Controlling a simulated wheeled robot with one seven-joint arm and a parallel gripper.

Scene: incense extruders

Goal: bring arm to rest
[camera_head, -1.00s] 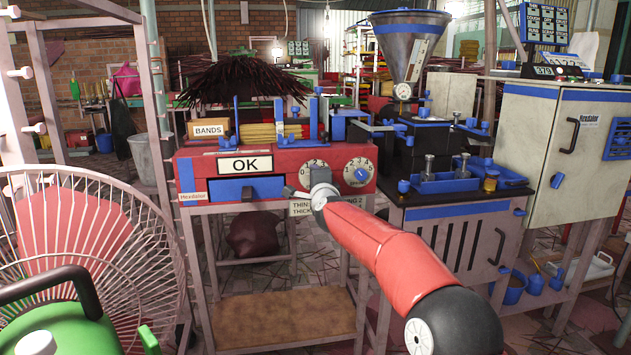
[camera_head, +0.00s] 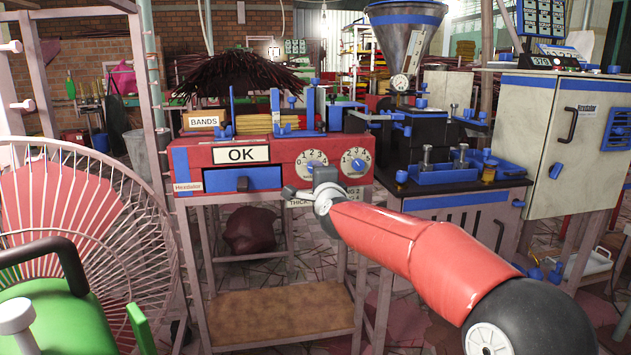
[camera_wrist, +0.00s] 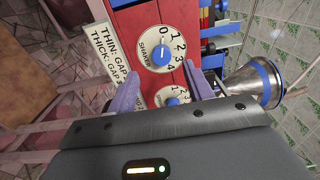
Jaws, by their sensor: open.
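My red arm reaches from the lower right of the head view toward the red machine (camera_head: 185,158). My gripper (camera_head: 292,193) is in front of that machine's lower right part, below its two dials, seen small and partly hidden by my wrist. In the wrist view my gripper (camera_wrist: 163,68) has its two purple-grey fingers apart with nothing held between them. The shaker dial (camera_wrist: 154,50) of the machine shows between and beyond the fingers. A second dial (camera_wrist: 174,95) is partly covered by the gripper body. I cannot tell the exact gap to the machine.
A black extruder with a steel hopper (camera_head: 404,45) stands right of the red machine, beside a pale cabinet (camera_head: 540,130). A large wire fan (camera_head: 90,220) and a green object (camera_head: 60,320) fill the left front. A low wooden shelf (camera_head: 280,315) lies under the machine.

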